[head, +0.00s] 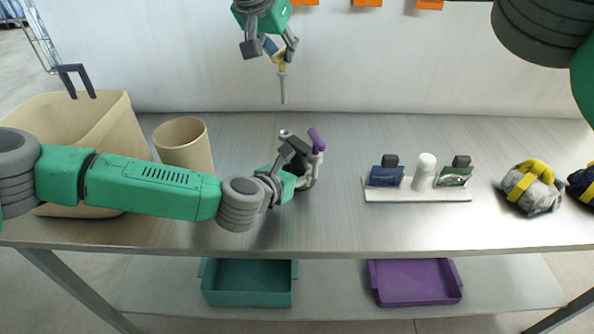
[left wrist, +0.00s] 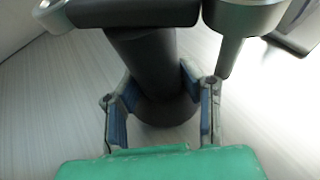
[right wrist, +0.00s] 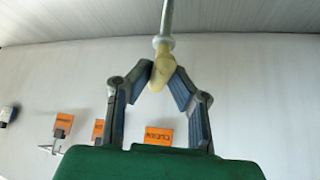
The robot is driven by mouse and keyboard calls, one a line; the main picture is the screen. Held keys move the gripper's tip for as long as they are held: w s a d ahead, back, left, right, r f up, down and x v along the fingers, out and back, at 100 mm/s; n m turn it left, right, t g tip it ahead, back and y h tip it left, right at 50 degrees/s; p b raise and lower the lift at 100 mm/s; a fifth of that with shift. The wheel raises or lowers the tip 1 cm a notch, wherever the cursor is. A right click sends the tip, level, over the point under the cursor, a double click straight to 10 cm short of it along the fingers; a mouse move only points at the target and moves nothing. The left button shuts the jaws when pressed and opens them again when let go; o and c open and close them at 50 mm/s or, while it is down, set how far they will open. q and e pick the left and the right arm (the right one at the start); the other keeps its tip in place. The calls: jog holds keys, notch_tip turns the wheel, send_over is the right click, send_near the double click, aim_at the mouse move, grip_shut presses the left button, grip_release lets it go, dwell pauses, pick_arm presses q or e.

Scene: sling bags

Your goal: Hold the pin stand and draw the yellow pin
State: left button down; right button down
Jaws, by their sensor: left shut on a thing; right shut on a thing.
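The yellow pin (head: 279,57) is up in the air at the top of the head view, its grey shaft pointing down, well above the table. My right gripper (head: 270,47) is shut on its yellow handle, which shows between the fingertips in the right wrist view (right wrist: 160,70). The pin stand (left wrist: 145,60) has a dark round column with a wider base, and a dark bar and a grey socket at its top. My left gripper (left wrist: 160,105) has its fingers around the column, low down. In the head view my left gripper (head: 293,170) partly hides the stand. A purple pin (head: 316,140) sits on the stand.
A beige bin (head: 125,125) and a beige cylinder (head: 183,140) stand at the left. A white rack (head: 420,190) with small bags stands right of centre. Grey and yellow bundles (head: 535,190) lie far right. A teal tray (head: 250,290) and a purple tray (head: 415,285) sit on the lower shelf.

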pick_arm(q)
jog(key=c, duration=1)
grip_release()
jog(key=v, duration=1.1)
jog(key=shift+s+a, duration=0.2)
jog(key=shift+s, duration=0.05)
jog(key=shift+s+r, duration=0.1)
jog(key=shift+s, duration=0.1)
